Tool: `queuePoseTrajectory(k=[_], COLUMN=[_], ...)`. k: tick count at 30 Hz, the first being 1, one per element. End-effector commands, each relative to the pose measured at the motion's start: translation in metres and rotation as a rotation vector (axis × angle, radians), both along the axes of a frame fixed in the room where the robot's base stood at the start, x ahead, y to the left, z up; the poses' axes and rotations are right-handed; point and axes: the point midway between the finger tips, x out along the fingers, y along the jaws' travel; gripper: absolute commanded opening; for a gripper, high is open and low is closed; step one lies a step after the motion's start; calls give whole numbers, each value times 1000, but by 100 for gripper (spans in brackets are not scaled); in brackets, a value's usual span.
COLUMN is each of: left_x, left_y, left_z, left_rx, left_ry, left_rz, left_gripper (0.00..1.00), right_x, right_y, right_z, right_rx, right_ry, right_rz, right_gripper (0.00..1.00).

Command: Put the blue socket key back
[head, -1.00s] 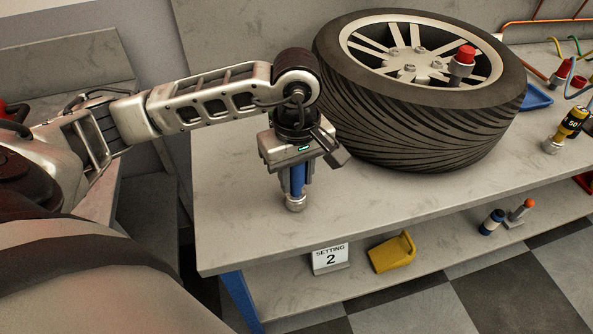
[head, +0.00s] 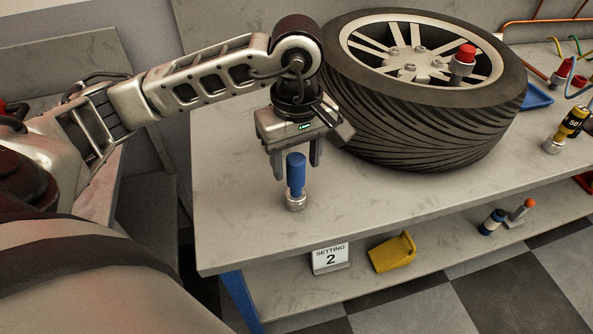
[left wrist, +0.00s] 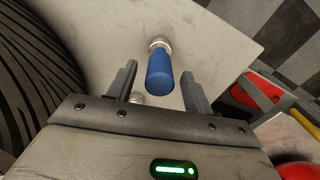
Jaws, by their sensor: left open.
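The blue socket key (head: 296,178) stands upright on the grey bench top (head: 240,225), its metal socket end down and its blue handle up. In the left wrist view the blue socket key (left wrist: 159,72) shows beyond and between the fingertips of the open left gripper (left wrist: 157,80), with clear space on both sides. My right gripper is not in view.
A wheel with a tyre (head: 420,110) lies on the bench right of the gripper, with a red-topped socket key (head: 463,62) on it. A yellow-and-black key (head: 567,130) stands farther right.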

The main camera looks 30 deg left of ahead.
Motion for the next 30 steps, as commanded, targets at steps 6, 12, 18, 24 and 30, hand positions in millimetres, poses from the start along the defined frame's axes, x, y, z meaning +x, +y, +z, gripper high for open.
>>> queuePoseTrajectory(k=[6,12,18,24,30], left_x=[1,0,0,0,0], left_y=[-1,0,0,0,0], left_z=[49,77,82,82,82], left_rx=[-2,0,0,0,0], left_ry=[-7,-4,1,1,1], left_rz=[0,0,0,0,0], left_gripper=[51,51,51,51,51], right_x=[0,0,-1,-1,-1], right_y=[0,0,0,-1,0], right_z=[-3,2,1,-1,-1], right_rx=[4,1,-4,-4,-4], right_ry=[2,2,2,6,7], right_rz=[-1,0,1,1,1], right_gripper=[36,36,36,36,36])
